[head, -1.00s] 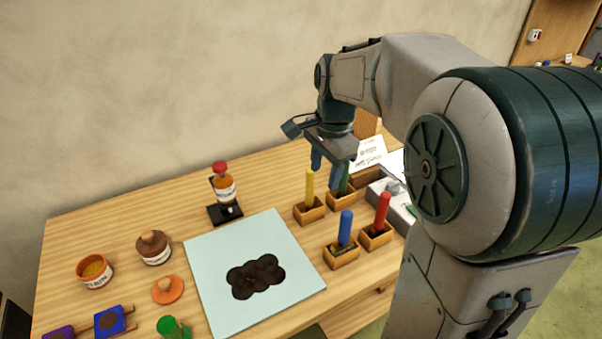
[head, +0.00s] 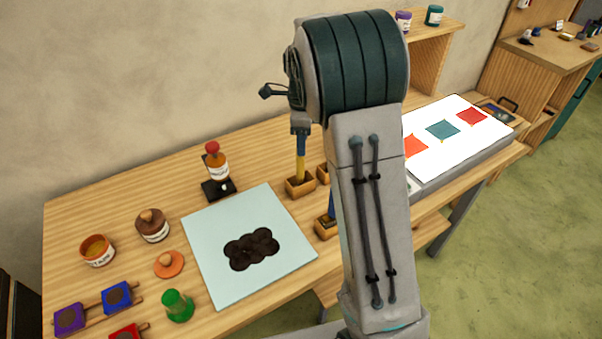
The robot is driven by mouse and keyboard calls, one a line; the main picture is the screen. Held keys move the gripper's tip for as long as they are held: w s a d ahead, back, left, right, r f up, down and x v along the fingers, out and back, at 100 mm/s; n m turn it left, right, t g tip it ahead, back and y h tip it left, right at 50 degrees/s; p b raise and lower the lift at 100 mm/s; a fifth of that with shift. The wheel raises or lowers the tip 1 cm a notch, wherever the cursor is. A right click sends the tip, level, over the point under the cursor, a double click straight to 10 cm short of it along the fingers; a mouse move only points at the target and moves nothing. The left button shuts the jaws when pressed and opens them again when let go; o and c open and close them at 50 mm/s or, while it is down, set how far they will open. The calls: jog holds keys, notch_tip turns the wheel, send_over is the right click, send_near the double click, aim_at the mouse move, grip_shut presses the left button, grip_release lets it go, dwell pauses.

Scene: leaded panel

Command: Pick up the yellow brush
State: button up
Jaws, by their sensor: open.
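The yellow brush (head: 300,169) stands upright in a small wooden holder (head: 299,189) on the table, right of the pale blue panel. My gripper (head: 300,136) points down directly over it, its fingers at the level of the brush's upper end. The jaws are open; the brush top lies between or just behind the fingers, and I cannot tell which. My arm covers much of the area to the right.
A blue brush (head: 331,210) in its holder (head: 325,229) is partly hidden by my arm; the red and green brushes are hidden. The pale blue panel (head: 208,230) bears a dark blob. A lit panel (head: 466,150) lies right.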

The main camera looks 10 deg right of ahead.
aim_at(300, 169)
jog(key=shift+a+f+p, duration=0.15)
jog(key=shift+f+p, duration=0.25)
jog(key=shift+f, duration=1.05)
jog(key=shift+a+f+p, duration=0.1)
jog(key=shift+f+p, duration=0.3)
jog(key=shift+f, duration=1)
grip_shut()
